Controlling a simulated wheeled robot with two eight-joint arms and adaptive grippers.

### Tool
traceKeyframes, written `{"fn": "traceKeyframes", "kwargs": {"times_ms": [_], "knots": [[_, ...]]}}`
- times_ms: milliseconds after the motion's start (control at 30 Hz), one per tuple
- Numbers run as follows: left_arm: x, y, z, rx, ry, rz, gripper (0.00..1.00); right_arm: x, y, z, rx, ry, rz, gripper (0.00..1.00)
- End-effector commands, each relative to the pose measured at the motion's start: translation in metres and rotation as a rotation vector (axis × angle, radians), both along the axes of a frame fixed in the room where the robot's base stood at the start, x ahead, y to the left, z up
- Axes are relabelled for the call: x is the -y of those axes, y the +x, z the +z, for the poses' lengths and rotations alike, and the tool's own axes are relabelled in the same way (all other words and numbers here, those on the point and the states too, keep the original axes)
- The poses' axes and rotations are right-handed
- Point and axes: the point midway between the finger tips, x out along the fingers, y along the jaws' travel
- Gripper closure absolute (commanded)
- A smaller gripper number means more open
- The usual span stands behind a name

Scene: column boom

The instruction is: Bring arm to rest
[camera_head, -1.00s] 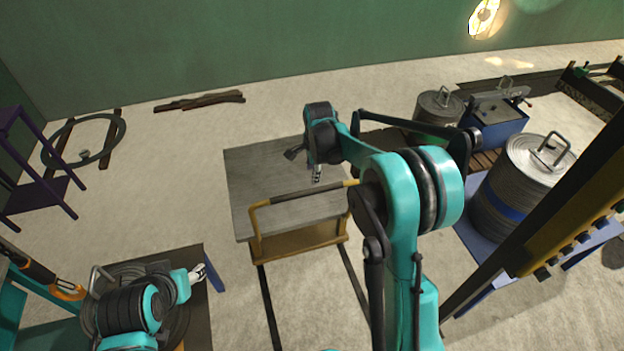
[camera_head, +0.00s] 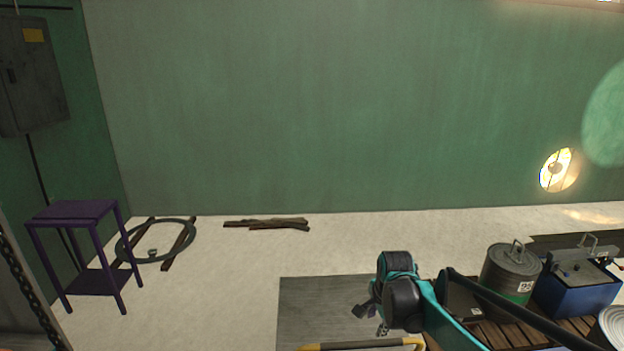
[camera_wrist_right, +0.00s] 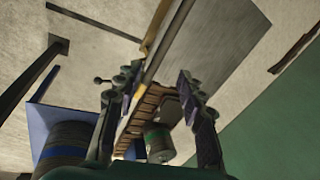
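My right arm (camera_head: 400,300), teal and black, reaches in from the bottom right of the head view. Its gripper (camera_head: 372,318) hangs over the grey top of a cart (camera_head: 320,305), small and partly hidden by the wrist. In the right wrist view the two dark fingers of the right gripper (camera_wrist_right: 158,80) stand well apart with nothing between them, so it is open and empty. My left arm and left gripper do not show in either view now.
The cart's yellow handle (camera_head: 365,345) lies just below my right gripper. A grey canister (camera_head: 510,272) and a blue box (camera_head: 577,292) stand at the right on a wooden pallet (camera_head: 500,335). A purple stand (camera_head: 75,212) is at the left. Floor between stand and cart is clear.

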Motion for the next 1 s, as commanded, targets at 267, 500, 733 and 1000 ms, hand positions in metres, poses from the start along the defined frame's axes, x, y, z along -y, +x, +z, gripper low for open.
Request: {"fn": "traceKeyframes", "kwargs": {"times_ms": [267,500,733,1000], "knots": [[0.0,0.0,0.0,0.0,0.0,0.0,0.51,-0.002,-0.082,0.046,0.107,-0.124,0.365,0.61],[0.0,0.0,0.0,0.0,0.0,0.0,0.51,-0.003,-0.152,0.057,0.192,-0.263,0.67,0.61],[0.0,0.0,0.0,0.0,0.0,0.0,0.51,-0.003,-0.212,0.046,0.261,-0.417,0.946,0.61],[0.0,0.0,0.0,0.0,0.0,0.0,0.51,-0.003,-0.247,0.029,0.3,-0.541,1.136,0.61]]}}
